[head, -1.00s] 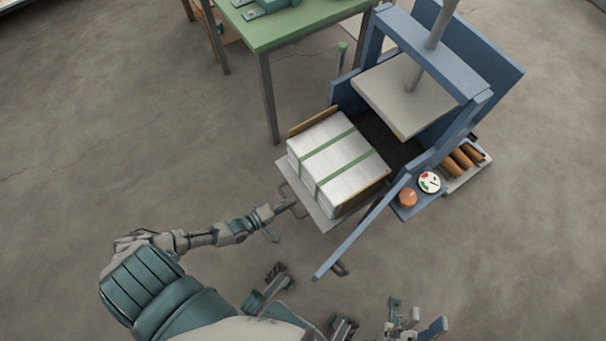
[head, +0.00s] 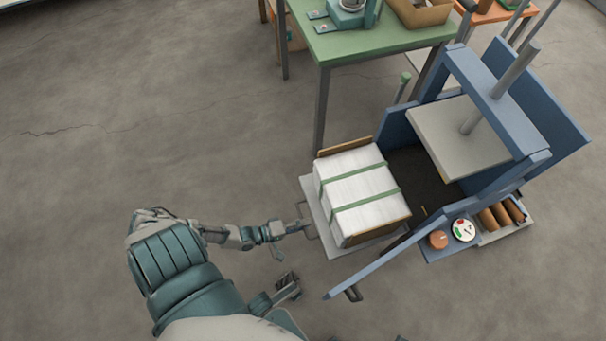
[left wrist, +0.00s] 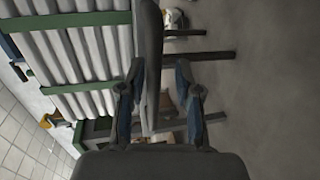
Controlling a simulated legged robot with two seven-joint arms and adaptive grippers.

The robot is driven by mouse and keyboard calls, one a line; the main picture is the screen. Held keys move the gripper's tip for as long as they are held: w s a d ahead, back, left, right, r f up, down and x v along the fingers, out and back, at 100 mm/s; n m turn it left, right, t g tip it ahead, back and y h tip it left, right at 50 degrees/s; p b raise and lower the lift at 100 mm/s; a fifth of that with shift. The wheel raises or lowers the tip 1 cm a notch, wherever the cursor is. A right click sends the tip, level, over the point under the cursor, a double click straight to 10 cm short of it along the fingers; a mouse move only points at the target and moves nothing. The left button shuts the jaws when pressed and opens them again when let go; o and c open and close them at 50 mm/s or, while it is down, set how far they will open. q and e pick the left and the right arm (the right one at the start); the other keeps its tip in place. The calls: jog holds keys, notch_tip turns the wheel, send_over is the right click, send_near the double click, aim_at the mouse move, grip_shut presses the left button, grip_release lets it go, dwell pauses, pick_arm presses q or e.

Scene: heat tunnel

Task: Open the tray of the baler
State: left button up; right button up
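The baler is a blue frame (head: 505,118) with a pale grey press plate (head: 462,135). Its grey tray (head: 315,205) is out in front of the frame, bearing a white bale (head: 358,188) with green straps between brown boards. A handle loop (head: 308,219) sticks out of the tray's near-left edge. My left gripper (head: 304,226) is at this handle. In the left wrist view its two fingers (left wrist: 160,80) stand apart, with a grey bar, apparently the handle, between them. A gap shows beside the right finger.
A blue door or side panel (head: 375,265) swings out at the right of the tray. A control panel with an orange button (head: 438,239) and a dial sits beside it. A green table (head: 365,42) stands behind. The floor at left is clear.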

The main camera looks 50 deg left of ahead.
pick_arm(q)
jog(key=shift+w+a+r, duration=0.15)
jog(key=shift+w, duration=0.05)
jog(key=shift+s+a, duration=0.1)
jog(key=shift+s, duration=0.05)
jog(key=v, duration=1.1)
jog(key=shift+s, duration=0.3)
